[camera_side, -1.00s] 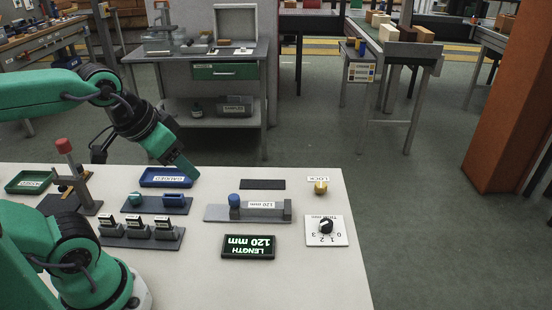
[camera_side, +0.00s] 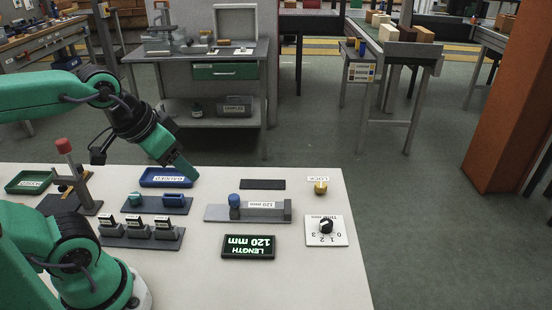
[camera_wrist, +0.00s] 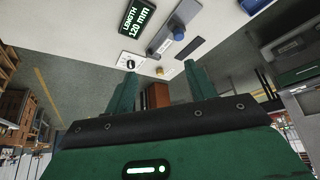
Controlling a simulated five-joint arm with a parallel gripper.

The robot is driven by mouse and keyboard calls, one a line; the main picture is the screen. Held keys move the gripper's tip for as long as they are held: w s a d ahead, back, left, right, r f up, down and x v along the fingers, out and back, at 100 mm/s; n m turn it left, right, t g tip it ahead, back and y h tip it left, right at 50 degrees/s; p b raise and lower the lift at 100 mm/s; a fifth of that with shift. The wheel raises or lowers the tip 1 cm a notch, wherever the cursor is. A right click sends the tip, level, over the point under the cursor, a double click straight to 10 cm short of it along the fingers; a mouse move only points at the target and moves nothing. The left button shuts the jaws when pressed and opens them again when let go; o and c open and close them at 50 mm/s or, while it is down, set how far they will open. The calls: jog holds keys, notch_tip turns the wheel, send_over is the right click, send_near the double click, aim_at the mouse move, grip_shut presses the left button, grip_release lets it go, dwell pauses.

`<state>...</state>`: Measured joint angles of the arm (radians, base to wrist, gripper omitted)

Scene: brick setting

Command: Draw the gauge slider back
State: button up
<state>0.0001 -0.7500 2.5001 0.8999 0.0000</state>
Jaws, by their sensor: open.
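In the wrist view the blue knob (camera_wrist: 179,33) shows beyond my fingers. The length display (camera_side: 248,246) in front reads 120 mm. A yellow lock knob (camera_side: 320,188) stands behind a dial (camera_side: 326,227) at the right. My gripper (camera_side: 190,177) is above the table, left of the gauge and apart from it. Its two fingers (camera_wrist: 160,80) are spread and empty in the wrist view.
A blue tray (camera_side: 165,184), a fixture with blue and teal parts (camera_side: 157,210), and several labelled blocks (camera_side: 137,228) stand left of the gauge. A dark strip (camera_side: 262,184) lies behind it. A red-topped stand (camera_side: 64,146) is further left. The table's front right is clear.

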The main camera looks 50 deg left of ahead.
jog(key=shift+c, duration=0.5)
jog(key=n+g, duration=0.5)
jog(key=n, duration=0.7)
send_over(234, 197)
notch_tip(234, 197, down, 12)
jog(key=shift+s+r, duration=0.15)
jog(key=shift+w+a+f+g, duration=0.1)
jog(key=shift+w+f+g, duration=0.1)
jog(key=shift+f+g, duration=0.15)
jog(key=shift+f, duration=0.1)
jog(key=shift+f, duration=3.8)
